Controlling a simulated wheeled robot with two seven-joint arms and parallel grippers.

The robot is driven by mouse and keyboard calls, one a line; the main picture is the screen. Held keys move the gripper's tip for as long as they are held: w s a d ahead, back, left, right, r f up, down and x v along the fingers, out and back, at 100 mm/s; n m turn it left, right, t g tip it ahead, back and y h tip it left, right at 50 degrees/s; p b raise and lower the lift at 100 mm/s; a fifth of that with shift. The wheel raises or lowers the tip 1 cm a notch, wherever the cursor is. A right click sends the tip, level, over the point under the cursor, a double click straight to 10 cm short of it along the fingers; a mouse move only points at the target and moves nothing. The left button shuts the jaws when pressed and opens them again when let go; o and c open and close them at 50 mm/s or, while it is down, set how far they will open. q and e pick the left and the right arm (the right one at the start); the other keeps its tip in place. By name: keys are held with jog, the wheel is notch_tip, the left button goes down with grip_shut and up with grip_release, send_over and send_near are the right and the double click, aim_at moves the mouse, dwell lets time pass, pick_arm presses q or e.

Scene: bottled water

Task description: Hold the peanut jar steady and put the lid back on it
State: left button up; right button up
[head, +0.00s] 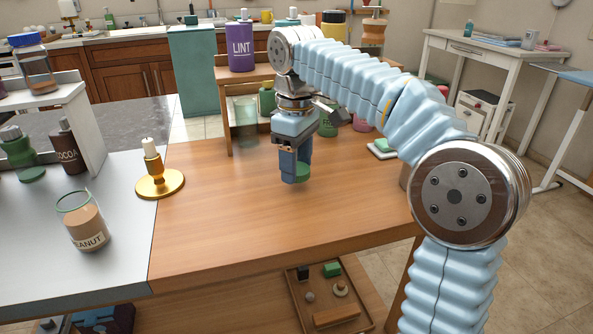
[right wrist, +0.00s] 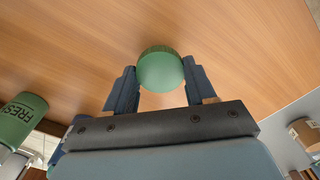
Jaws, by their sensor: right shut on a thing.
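The peanut jar (head: 86,226) stands without a lid on the grey left part of the table. It is clear glass with brown contents and a "PEANUT" label. My right gripper (head: 296,174) points down over the wooden part, well to the right of the jar. It is shut on a round green lid (head: 303,173), which looks held a little above the wood. In the right wrist view the lid (right wrist: 160,70) sits between the two fingertips. My left gripper is not in view.
A brass candle holder (head: 160,186) stands between the jar and my right gripper. A cocoa bottle (head: 71,147) and a green bottle (head: 16,148) are behind the jar at left. A wooden shelf (head: 230,110) with containers lines the back. The front middle wood is clear.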

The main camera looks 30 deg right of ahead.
jog(key=s+a+r+p, duration=0.1)
jog(key=s+a+r, duration=0.1)
jog(key=a+r, duration=0.3)
jog(key=s+a+r, duration=0.2)
jog(key=a+r, duration=0.3)
jog(key=a, duration=0.3)
jog(key=shift+s+p, duration=0.35)
jog(key=shift+p, duration=0.05)
jog(key=shift+a, duration=0.1)
